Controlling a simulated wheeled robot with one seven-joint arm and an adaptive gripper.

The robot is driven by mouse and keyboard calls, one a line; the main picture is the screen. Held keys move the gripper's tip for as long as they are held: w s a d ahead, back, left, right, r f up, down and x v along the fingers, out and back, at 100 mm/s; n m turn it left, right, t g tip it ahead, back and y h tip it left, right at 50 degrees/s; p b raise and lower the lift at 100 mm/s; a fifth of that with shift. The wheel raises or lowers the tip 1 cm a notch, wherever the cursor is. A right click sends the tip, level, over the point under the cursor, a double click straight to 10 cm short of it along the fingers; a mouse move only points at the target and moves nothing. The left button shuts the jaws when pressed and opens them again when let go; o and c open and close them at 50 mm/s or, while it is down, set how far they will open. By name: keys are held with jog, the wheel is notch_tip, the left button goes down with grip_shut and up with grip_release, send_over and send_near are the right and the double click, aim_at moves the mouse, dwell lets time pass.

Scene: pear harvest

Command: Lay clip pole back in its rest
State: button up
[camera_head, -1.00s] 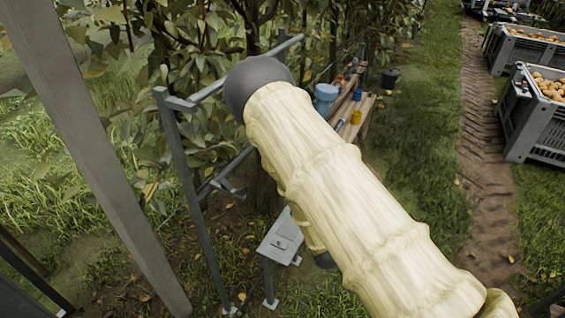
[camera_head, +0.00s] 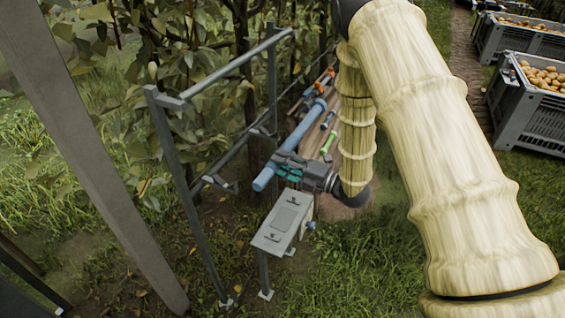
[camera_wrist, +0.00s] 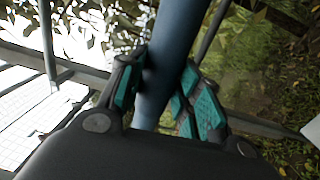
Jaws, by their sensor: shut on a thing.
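The clip pole is a blue pole (camera_head: 263,181) that slants from near left to far right in the head view. My gripper (camera_head: 288,165) is shut around it near its lower end, and the pole passes between the teal finger pads in the wrist view (camera_wrist: 160,80). The rest appears to be the grey metal frame (camera_head: 172,145) to the left, with small bracket arms (camera_head: 222,184) on its lower rail. The pole is held to the right of these brackets, seemingly apart from them. Its far end is hard to make out against the bench.
A grey box on a post (camera_head: 283,220) stands just below my gripper. A wooden bench (camera_head: 311,150) with small coloured items lies behind, partly hidden by my arm. Leafy trees (camera_head: 200,60) crowd the frame's back. Pear crates (camera_head: 530,110) stand at right; grass lies between.

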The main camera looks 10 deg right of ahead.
jog(key=shift+a+r, duration=0.1)
jog(key=shift+r, duration=0.05)
jog(key=shift+w+a, duration=0.2)
jog(key=shift+a, duration=0.15)
jog(key=shift+f+p+x, duration=0.55)
jog(key=shift+f+x, duration=0.25)
jog(key=shift+x, duration=5.7)
jog(key=shift+s+a+f+b, duration=0.1)
jog(key=shift+f+b, duration=0.95)
jog(key=shift+f, duration=0.25)
jog(key=shift+s+f+b, duration=0.1)
jog(key=shift+f+b, duration=0.9)
jog(key=shift+f, duration=0.35)
jog(key=o, duration=1.2)
